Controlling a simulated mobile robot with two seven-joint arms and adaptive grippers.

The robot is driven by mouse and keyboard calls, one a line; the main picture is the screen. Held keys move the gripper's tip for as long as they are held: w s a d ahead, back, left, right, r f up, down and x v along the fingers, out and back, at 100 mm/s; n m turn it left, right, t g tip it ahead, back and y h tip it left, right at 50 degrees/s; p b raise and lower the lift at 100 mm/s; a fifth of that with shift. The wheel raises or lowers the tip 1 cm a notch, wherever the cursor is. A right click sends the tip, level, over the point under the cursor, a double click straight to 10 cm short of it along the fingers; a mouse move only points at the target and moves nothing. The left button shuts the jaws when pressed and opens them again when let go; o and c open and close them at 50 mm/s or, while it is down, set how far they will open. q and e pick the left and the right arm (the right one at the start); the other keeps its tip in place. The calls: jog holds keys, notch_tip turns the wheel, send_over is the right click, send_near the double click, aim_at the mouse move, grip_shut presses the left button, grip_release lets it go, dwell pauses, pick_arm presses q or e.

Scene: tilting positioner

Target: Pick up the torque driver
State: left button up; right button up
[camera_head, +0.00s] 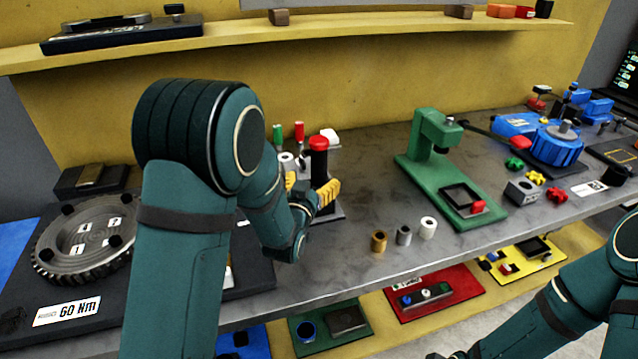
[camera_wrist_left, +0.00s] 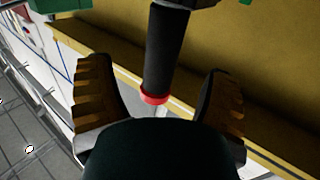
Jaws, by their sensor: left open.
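The torque driver (camera_head: 319,163) looks like an upright black cylinder with a red top, standing at a small station on the bench in the head view. In the left wrist view a black handle with a red ring at its end (camera_wrist_left: 164,55) shows between and beyond the fingers. My left gripper (camera_head: 311,189) is open, its yellow-padded fingers to either side of the black handle. In the left wrist view my left gripper (camera_wrist_left: 163,100) has a wide gap and grips nothing. Whether a finger touches the handle cannot be told.
Red and green handled tools (camera_head: 299,131) stand just behind the driver. A green press (camera_head: 428,145) stands to the right, with small cylinders (camera_head: 404,235) in front. A large gear (camera_head: 88,238) lies at left. A shelf (camera_head: 330,35) runs along the back wall.

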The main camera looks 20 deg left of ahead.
aim_at(317, 172)
pick_arm(q)
jog(key=shift+w+a+f, duration=0.1)
jog(key=shift+w, duration=1.5)
jog(key=shift+w+a, duration=0.1)
jog(key=shift+w, duration=1.45)
grip_shut()
